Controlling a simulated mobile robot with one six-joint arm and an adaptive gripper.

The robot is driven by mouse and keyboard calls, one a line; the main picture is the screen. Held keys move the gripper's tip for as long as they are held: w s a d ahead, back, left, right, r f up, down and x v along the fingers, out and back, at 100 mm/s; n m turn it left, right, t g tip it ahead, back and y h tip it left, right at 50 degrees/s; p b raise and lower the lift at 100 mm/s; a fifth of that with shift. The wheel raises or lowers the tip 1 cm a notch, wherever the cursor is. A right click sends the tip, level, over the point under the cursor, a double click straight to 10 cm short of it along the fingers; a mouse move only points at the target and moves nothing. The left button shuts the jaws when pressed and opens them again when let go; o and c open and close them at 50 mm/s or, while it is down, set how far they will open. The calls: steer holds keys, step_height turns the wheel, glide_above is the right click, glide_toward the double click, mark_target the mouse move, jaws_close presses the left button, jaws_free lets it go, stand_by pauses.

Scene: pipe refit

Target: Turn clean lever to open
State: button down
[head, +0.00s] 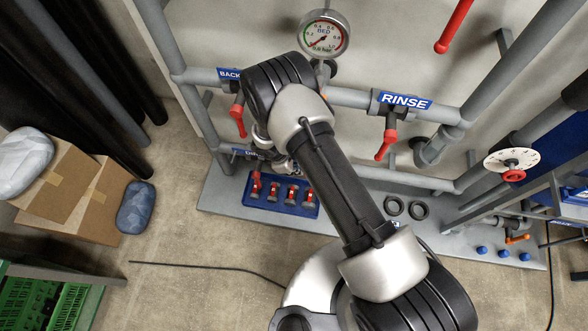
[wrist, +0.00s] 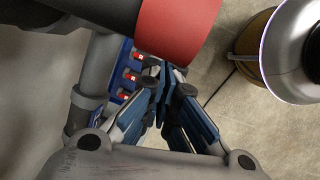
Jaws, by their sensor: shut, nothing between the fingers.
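No label reading "clean" can be made out. Red levers hang by the BACK sign (head: 229,74) and the RINSE sign (head: 405,100): the back lever (head: 238,117) and the rinse lever (head: 386,145). Another red lever (head: 454,27) is at the top right. My gripper (wrist: 164,78) is shut and empty in the wrist view, its blue-grey fingers together. A large red cylindrical part (wrist: 180,30) with a dark section is close to the camera, just above the fingertips; I cannot tell whether they touch. In the head view my arm largely hides the gripper.
A pressure gauge (head: 324,36) stands above the pipes. A blue tray (head: 247,199) with several red-handled valves and two dark rings (head: 395,206) lie on the grey base. A white dial with a red knob (head: 512,163) is at right. Cardboard boxes (head: 97,205) stand left.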

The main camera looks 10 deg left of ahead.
steer(key=shift+r, duration=0.1)
steer(key=v, duration=1.2)
stand_by(0.4)
